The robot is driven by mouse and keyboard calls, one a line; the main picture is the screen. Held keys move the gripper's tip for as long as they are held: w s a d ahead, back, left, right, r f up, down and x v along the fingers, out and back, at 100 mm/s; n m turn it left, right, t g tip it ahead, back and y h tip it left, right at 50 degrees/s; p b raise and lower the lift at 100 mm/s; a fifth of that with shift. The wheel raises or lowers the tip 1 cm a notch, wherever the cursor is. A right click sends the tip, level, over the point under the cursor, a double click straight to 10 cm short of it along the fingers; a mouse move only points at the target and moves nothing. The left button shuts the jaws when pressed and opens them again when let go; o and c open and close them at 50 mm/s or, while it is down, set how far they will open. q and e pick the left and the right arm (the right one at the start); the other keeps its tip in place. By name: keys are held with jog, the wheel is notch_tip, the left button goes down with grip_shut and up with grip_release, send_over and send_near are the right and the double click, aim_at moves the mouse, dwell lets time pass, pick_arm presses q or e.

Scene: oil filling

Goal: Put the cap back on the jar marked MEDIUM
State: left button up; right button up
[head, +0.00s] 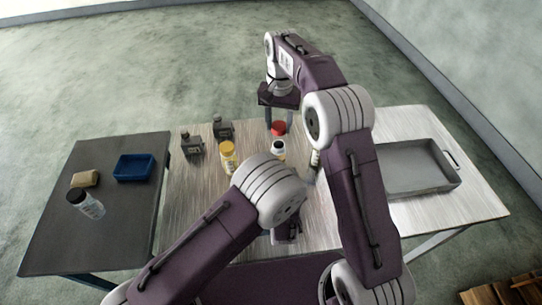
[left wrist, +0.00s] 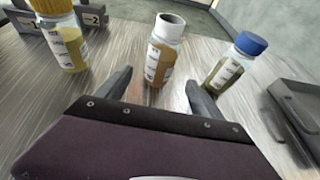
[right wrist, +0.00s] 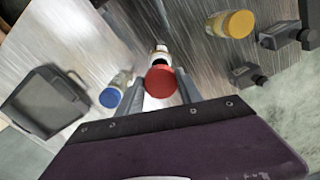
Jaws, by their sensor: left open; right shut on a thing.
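An uncapped jar with a white neck (head: 278,150) stands upright on the middle table. In the left wrist view the jar (left wrist: 160,62) holds brown contents; its label is unreadable. My right gripper (head: 281,122) is shut on a red cap (head: 279,129), held near the jar, on its far side in the head view. The cap (right wrist: 160,83) hides part of the jar in the right wrist view. My left gripper (left wrist: 158,80) is open and empty, its fingers pointing toward the jar. In the head view my left arm mostly hides it.
A yellow-capped jar (head: 228,152) and a blue-capped jar (left wrist: 238,60) flank the open jar. Two dark numbered objects (head: 191,146) (head: 222,129) stand behind left. A grey tray (head: 415,184) lies right. The left table holds a blue bin (head: 134,168), a black-capped jar (head: 88,203) and a tan block (head: 85,179).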

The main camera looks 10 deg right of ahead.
pick_arm(q)
jog(key=x, duration=1.2)
grip_shut()
pick_arm(e)
send_over(278, 145)
jog(key=shift+f, duration=2.5)
